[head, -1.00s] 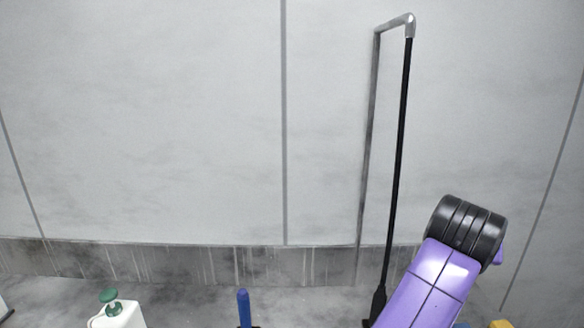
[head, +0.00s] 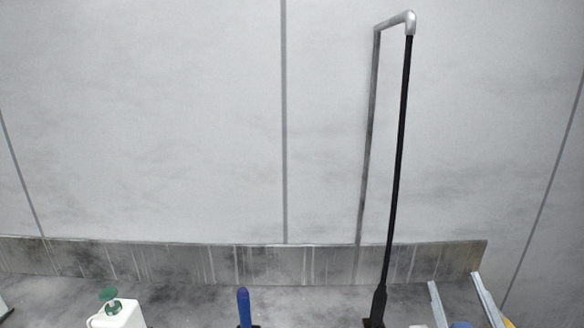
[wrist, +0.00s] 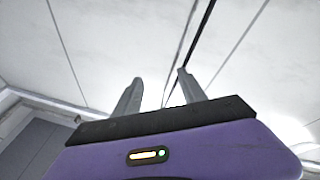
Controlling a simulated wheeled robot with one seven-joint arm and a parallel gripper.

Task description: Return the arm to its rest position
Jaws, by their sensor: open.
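In the wrist view my gripper (wrist: 160,88) has its two grey fingers apart, with nothing between them but the pale wall behind. It points up toward the wall panels. A thin dark line, which may be the black pole, shows beyond the fingers. The head view does not show my gripper or any of my arm.
A white bottle with a green cap (head: 118,312) stands at the lower left. A blue upright handle (head: 244,306) is at the bottom middle. A tall black pole (head: 398,160) rises at the right. Two light metal bars (head: 484,298) are at the lower right. The wall (head: 150,120) is bare.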

